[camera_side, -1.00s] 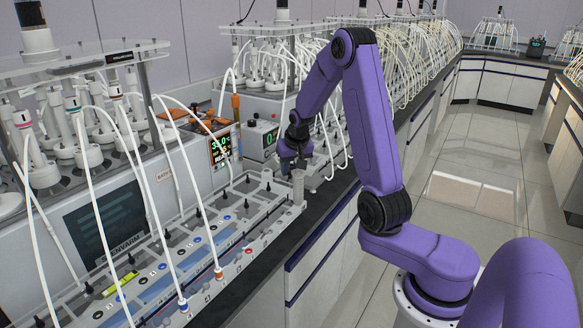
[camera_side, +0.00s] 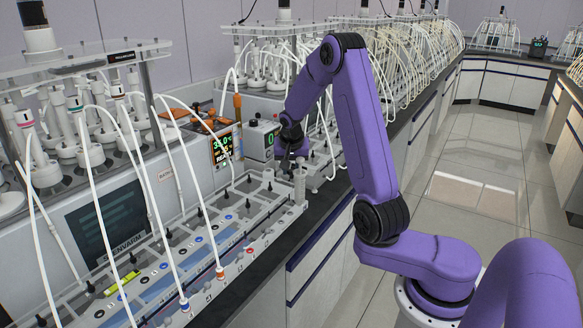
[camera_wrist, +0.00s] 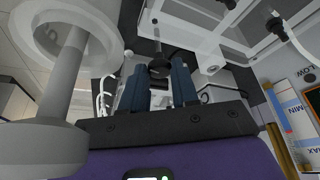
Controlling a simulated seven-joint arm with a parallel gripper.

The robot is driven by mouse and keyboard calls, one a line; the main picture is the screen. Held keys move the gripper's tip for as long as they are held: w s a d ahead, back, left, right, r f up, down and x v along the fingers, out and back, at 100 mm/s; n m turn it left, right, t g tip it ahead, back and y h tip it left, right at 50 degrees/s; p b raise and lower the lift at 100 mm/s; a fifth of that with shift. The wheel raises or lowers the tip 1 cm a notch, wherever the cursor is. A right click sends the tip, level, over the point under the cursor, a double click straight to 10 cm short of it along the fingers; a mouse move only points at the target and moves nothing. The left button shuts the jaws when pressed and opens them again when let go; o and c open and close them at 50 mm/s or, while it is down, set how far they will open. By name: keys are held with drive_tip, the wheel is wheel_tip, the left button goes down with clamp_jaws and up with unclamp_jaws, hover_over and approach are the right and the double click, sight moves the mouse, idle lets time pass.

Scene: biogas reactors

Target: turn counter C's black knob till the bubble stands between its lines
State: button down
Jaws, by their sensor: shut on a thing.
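My gripper (camera_side: 287,167) is low at the far right end of the long clear-topped counter tray (camera_side: 225,262). In the wrist view its two dark blue fingers (camera_wrist: 168,88) are closed around a small black knob (camera_wrist: 159,66), partly hidden by the fingers. In the side view the gripper hides this knob, and I cannot read which counter it belongs to. A yellow-green level vial (camera_side: 121,284) lies at the tray's near left end. Its bubble and lines are too small to make out.
A white post (camera_side: 299,187) stands close beside my gripper and looms large in the wrist view (camera_wrist: 66,85). Thin white tubes (camera_side: 190,150) arch over the tray. The floor at right is clear.

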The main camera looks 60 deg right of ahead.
drive_tip(key=c, duration=0.8)
unclamp_jaws()
drive_tip(key=shift+c, duration=0.2)
drive_tip(key=v, duration=1.7)
drive_tip(key=shift+a, duration=0.2)
drive_tip(key=shift+r, duration=0.15)
drive_tip(key=s+a+f+n+y, duration=0.2)
drive_tip(key=a+n, duration=0.4)
drive_tip(key=a, duration=0.3)
drive_tip(key=s+a+f+n+y, duration=0.1)
drive_tip(key=s+a+f+n, duration=0.2)
drive_tip(key=a+n, duration=0.35)
drive_tip(key=s+a+f+n+g, duration=0.1)
drive_tip(key=s+n, duration=0.4)
drive_tip(key=s, duration=0.6)
drive_tip(key=s+a+f+n+g+y, duration=0.1)
drive_tip(key=s+a+f+n, duration=0.2)
drive_tip(key=s, duration=0.8)
drive_tip(key=a+n, duration=0.2)
drive_tip(key=n, duration=0.1)
drive_tip(key=shift+s+f, duration=0.25)
drive_tip(key=shift+f, duration=0.15)
